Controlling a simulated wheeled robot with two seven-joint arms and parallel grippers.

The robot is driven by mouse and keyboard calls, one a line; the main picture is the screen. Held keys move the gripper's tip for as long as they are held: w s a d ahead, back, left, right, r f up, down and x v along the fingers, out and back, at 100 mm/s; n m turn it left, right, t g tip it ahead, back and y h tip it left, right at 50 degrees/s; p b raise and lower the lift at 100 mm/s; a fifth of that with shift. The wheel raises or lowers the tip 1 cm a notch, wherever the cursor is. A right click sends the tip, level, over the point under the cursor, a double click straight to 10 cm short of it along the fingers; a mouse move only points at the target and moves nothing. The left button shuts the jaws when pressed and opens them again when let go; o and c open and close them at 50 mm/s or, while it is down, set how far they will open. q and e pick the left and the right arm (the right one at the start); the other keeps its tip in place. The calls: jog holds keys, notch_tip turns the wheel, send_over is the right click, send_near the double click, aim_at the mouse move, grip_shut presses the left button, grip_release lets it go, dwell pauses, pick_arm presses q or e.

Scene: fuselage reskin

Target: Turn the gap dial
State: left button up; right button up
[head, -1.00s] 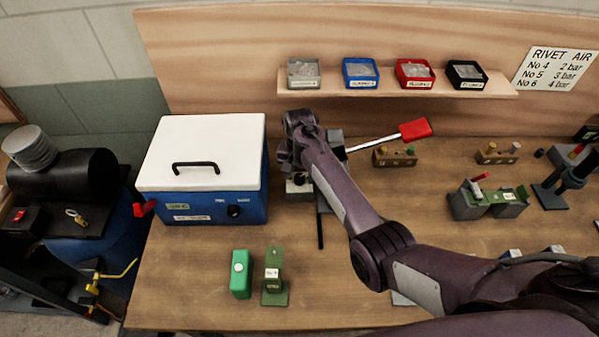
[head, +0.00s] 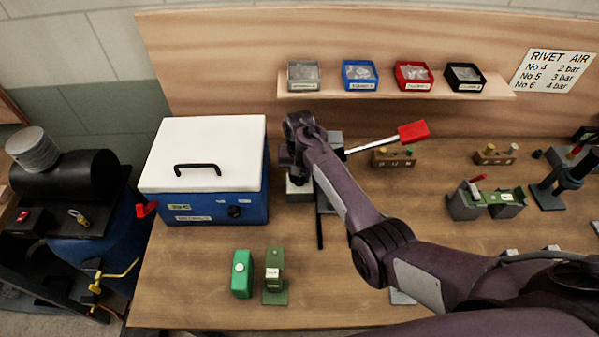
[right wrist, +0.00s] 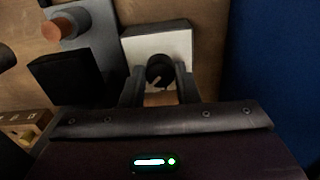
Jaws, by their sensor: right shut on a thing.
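The gap dial (right wrist: 158,66) is a black round knob with a pale pointer line, on a white-faced box (right wrist: 152,42) in the right wrist view. My right gripper (right wrist: 161,82) has one finger on each side of the knob and is shut on it. In the head view my right gripper (head: 295,168) points down over the small box (head: 299,190), right of the blue cooler-like case. The knob is hidden there by the gripper. My left gripper is not in view.
A blue case with a white lid (head: 205,150) stands close on the left. A tool with a red-handled lever (head: 412,131) stands just right of the box. A shelf with bins (head: 395,92) is behind.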

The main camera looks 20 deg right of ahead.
jog(key=shift+r+n, duration=0.15)
jog(key=shift+n, duration=0.75)
jog(key=shift+n+p, duration=0.35)
jog(key=shift+n, duration=0.55)
jog(key=n, duration=0.5)
jog(key=shift+n, duration=0.4)
jog(key=o, duration=1)
